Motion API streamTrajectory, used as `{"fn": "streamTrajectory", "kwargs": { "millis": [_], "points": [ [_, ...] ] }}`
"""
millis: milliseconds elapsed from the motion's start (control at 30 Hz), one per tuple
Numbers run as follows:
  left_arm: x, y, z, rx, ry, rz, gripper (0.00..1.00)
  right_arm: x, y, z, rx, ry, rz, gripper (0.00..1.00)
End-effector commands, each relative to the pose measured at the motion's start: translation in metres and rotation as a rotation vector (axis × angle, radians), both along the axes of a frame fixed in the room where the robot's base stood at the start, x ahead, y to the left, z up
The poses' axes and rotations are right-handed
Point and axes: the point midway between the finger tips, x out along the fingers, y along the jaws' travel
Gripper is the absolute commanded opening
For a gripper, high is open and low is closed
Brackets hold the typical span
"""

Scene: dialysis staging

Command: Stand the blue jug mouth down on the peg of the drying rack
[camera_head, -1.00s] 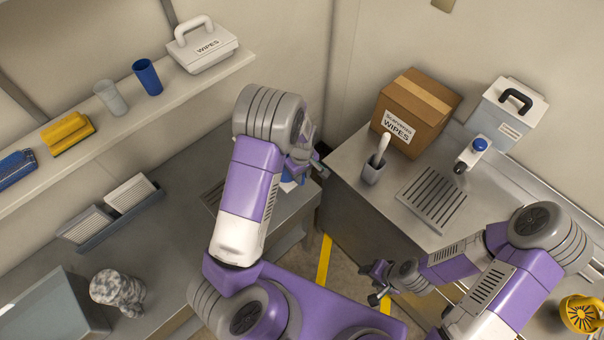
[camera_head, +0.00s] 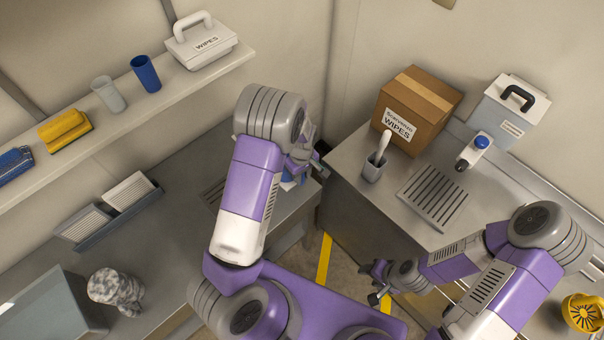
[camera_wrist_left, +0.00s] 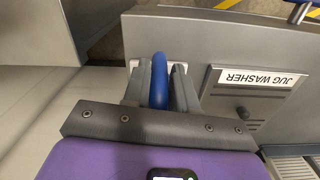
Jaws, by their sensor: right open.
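The blue jug shows in the left wrist view as a blue handle (camera_wrist_left: 160,82) between the two fingers of my left gripper (camera_wrist_left: 160,88). The fingers press close on both sides of the handle, so the gripper looks shut on it. In the head view my left gripper (camera_head: 300,160) is mostly behind my own arm, above the left counter. A small blue patch of the jug (camera_head: 290,185) shows beneath it; its mouth and tilt are hidden. My right gripper (camera_head: 373,283) is open and empty, low in front of the right counter. I cannot make out a drying-rack peg.
A panel labelled JUG WASHER (camera_wrist_left: 255,78) is beside the left gripper. The right counter holds a cardboard box (camera_head: 417,105), a grey cup with a white-handled tool (camera_head: 373,170), a slotted grate (camera_head: 433,198), and a blue-capped bottle (camera_head: 474,150). A shelf (camera_head: 110,125) runs above the left counter.

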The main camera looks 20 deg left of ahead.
Motion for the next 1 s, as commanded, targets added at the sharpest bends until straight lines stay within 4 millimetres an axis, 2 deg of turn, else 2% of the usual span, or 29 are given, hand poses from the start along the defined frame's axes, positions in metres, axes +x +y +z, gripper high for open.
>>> {"fn": "streamTrajectory", "kwargs": {
  "millis": [33,133,167,467,567,800,1000],
  "points": [
    [0.000,0.000,0.000,0.000,0.000,0.000,0.35,0.000,0.000,0.000,0.000,0.000,0.000,0.51],
    [0.000,0.000,0.000,0.000,0.000,0.000,0.51,0.000,0.000,0.000,0.000,0.000,0.000,0.51],
    [0.000,0.000,0.000,0.000,0.000,0.000,0.53,0.000,0.000,0.000,0.000,0.000,0.000,0.51],
    [0.000,0.000,0.003,0.000,0.000,0.000,0.53,0.000,0.000,0.001,0.000,0.000,0.000,0.51],
    [0.001,0.000,0.013,0.001,-0.003,-0.002,0.53,0.000,0.000,0.002,0.000,0.000,0.000,0.51],
    [0.000,0.000,0.055,0.000,-0.004,0.000,0.53,0.000,0.000,0.006,0.000,0.000,0.000,0.51],
    [0.000,0.000,0.074,0.000,-0.001,0.000,0.53,0.000,0.000,0.008,0.000,0.000,0.000,0.51]
  ]
}}
